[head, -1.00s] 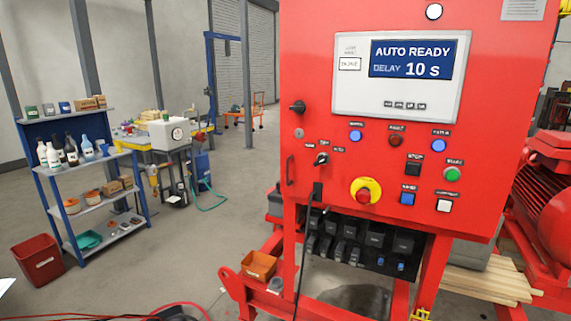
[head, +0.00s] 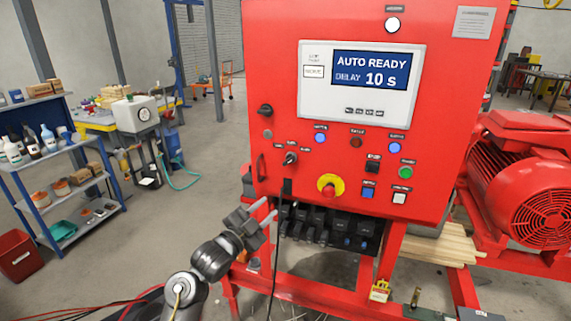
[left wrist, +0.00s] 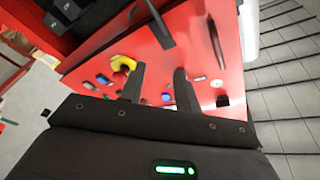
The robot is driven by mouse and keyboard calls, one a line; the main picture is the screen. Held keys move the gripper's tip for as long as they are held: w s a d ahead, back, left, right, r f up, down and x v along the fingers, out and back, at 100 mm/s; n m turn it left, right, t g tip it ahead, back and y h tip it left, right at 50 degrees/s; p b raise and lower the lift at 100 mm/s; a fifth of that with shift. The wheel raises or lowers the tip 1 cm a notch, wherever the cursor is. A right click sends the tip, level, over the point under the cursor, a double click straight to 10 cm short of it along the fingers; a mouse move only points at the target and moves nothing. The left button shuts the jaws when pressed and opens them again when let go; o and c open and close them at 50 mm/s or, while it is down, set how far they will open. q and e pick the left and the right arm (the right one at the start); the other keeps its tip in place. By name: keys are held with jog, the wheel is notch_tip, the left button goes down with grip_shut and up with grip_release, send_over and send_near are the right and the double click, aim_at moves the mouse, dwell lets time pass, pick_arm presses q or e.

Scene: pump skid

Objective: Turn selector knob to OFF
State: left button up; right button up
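The selector knob (head: 290,158) is a small black knob at the lower left of the red control panel (head: 275,60), with small labels around its upper side. Its exact pointing is too small to read. The panel screen (head: 370,72) reads "AUTO READY, DELAY 10 s". My left gripper (head: 271,207) is open and empty, below and a little left of the knob, apart from it. In the left wrist view the open fingers (left wrist: 158,85) point at the panel; I cannot make out the knob there, perhaps hidden by a finger. My right gripper is out of view.
A yellow-ringed red emergency stop (head: 330,186) sits right of the knob, with several buttons around it. Another black switch (head: 265,111) and a door handle (head: 261,167) are at the left edge. Black plugs (head: 320,222) and a hanging cable are below.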

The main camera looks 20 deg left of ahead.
pick_arm(q)
jog(key=m+t, duration=0.1)
jog(key=m, duration=0.1)
send_near(286, 164)
jog(key=shift+h, duration=0.4)
jog(key=p+x, duration=0.4)
jog(key=x, duration=0.4)
jog(key=shift+w+r, duration=0.1)
jog(key=shift+w, duration=0.1)
jog(key=shift+w+d, duration=0.2)
jog(key=shift+w, duration=0.35)
jog(key=shift+c, duration=0.4)
grip_shut()
